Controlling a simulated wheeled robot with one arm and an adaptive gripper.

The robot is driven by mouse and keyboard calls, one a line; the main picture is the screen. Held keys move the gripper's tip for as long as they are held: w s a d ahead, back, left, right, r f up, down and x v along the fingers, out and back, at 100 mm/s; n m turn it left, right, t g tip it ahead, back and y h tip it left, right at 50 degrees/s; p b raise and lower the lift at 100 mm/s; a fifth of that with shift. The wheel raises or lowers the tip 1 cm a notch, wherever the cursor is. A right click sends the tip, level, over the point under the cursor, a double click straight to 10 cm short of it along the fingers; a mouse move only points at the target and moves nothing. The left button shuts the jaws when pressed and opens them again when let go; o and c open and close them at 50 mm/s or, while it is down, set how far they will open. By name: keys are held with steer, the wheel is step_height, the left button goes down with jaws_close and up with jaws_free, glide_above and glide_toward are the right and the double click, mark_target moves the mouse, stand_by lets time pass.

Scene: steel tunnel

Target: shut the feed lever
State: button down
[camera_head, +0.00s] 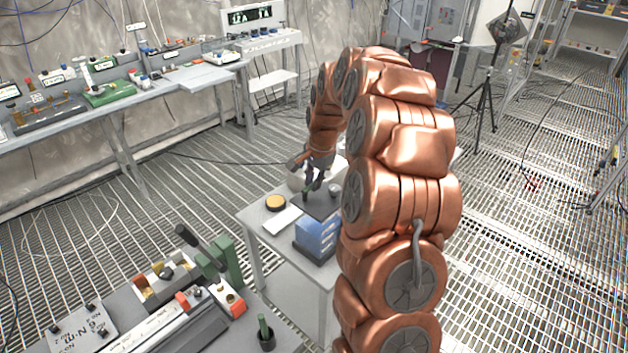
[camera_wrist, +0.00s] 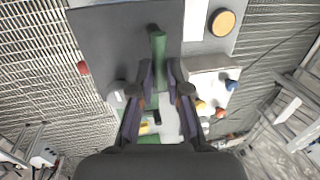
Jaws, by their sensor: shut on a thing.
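My gripper (camera_head: 314,184) is over the small grey table in the head view, beside a dark plate. In the wrist view my gripper (camera_wrist: 161,76) has its two fingers closed around a green handle (camera_wrist: 158,46). The handle sticks out past the fingertips, in front of a dark grey plate (camera_wrist: 110,45). It looks like the feed lever's handle, but I can read no label on it. The lever's pivot and lower end are hidden by my fingers. In the head view the handle is too small and covered to make out.
The small table (camera_head: 252,214) also holds a yellow disc (camera_head: 275,202) and a blue block (camera_head: 318,238). A front bench carries another green lever assembly (camera_head: 232,262) and a green stick in a dark cup (camera_head: 266,335). Grated floor lies open at right, with a tripod (camera_head: 487,98).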

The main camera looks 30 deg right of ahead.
steer(key=shift+f+b, duration=0.1)
steer(key=shift+b, duration=0.2)
steer(key=shift+s+f+m+b, duration=0.2)
steer(key=shift+m+b, duration=0.7)
steer(key=shift+b, duration=0.35)
steer(key=shift+s+m+h+b, duration=0.3)
steer(key=shift+m+b, duration=0.5)
steer(key=shift+b, duration=0.35)
steer(key=m+b, duration=0.2)
steer(key=shift+s+a+r+m, duration=0.1)
steer(key=shift+s+m, duration=0.15)
steer(key=shift+m, duration=0.15)
steer(key=m, duration=0.1)
steer(key=m+b, duration=0.1)
steer(key=m+h+b, duration=0.1)
steer(key=shift+s+a+r+m, duration=0.15)
steer(key=shift+s+a+m, duration=0.1)
steer(key=shift+s+m, duration=0.1)
steer(key=m, duration=0.2)
steer(key=m+g, duration=0.1)
steer(key=shift+s+a+r+m+h+b, duration=0.1)
steer(key=shift+s+a+m+h+b, duration=0.2)
steer(key=shift+a+b, duration=0.1)
steer(key=shift+s+a+m+g+p, duration=0.15)
steer(key=shift+a+m, duration=0.15)
steer(key=shift+m, duration=0.8)
steer(key=shift+a+m+g+p, duration=0.15)
steer(key=shift+a+m, duration=0.15)
steer(key=shift+m, duration=0.75)
